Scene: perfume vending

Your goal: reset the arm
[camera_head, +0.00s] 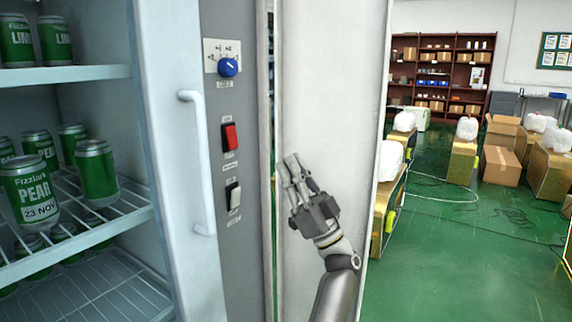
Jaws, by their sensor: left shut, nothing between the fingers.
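My left gripper (294,162) is in the middle of the head view, fingers pointing up, in front of a white panel (335,90). Its fingers are shut together with nothing between them. My left arm comes up from the bottom edge. To its left is a grey control strip with a blue knob (228,67), a red rocker switch (230,137) and a white-and-dark rocker switch (234,196). The gripper is apart from all of these in the picture. My right gripper is not in view.
An open-fronted cabinet on the left holds several green cans (97,172) on wire shelves. A white door handle (196,160) stands out beside the strip. Boxes (503,165) with white bags stand at right.

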